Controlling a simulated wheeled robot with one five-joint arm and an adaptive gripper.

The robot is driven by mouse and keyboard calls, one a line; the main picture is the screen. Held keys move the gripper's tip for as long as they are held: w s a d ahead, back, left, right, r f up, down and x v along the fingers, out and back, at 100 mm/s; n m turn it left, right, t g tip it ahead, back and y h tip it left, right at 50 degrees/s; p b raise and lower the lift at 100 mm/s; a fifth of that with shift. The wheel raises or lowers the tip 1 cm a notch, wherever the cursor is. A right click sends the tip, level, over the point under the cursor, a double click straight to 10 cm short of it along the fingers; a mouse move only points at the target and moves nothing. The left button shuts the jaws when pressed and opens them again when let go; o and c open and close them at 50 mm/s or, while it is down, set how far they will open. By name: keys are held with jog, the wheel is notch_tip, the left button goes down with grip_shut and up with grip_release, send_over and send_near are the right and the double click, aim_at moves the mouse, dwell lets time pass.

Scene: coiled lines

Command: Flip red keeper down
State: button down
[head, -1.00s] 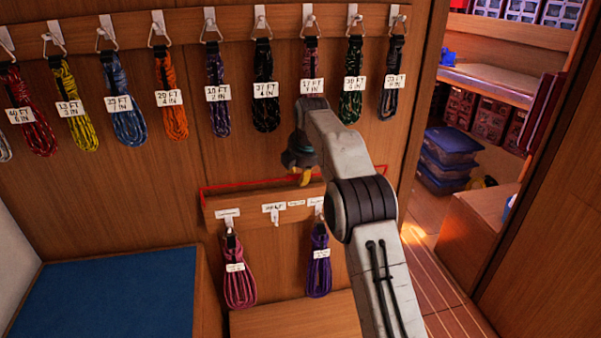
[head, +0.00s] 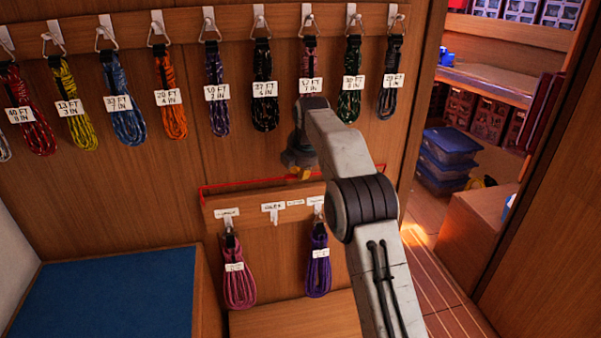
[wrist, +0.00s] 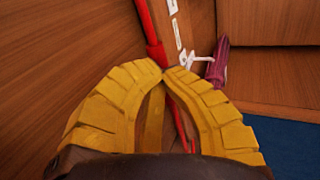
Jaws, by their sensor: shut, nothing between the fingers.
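The red keeper (head: 245,182) is a thin red bar along the top of the lower wooden rack (head: 250,203), with a short downturned end at the left. In the wrist view the red keeper (wrist: 150,28) runs from the top edge down to my fingertips and shows again beyond and between the fingers. My arm hides part of the bar's right side.
A pink coil (head: 238,280) and a purple coil (head: 318,265) hang from the lower rack's outer hooks; its middle hook (head: 273,215) is bare. Several tagged coils hang from the upper rail (head: 185,22). A blue cushion (head: 105,295) lies at lower left.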

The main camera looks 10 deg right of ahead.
jog(key=shift+s+f+b, duration=0.2)
jog(key=shift+f+b, duration=0.2)
jog(key=shift+b, duration=0.5)
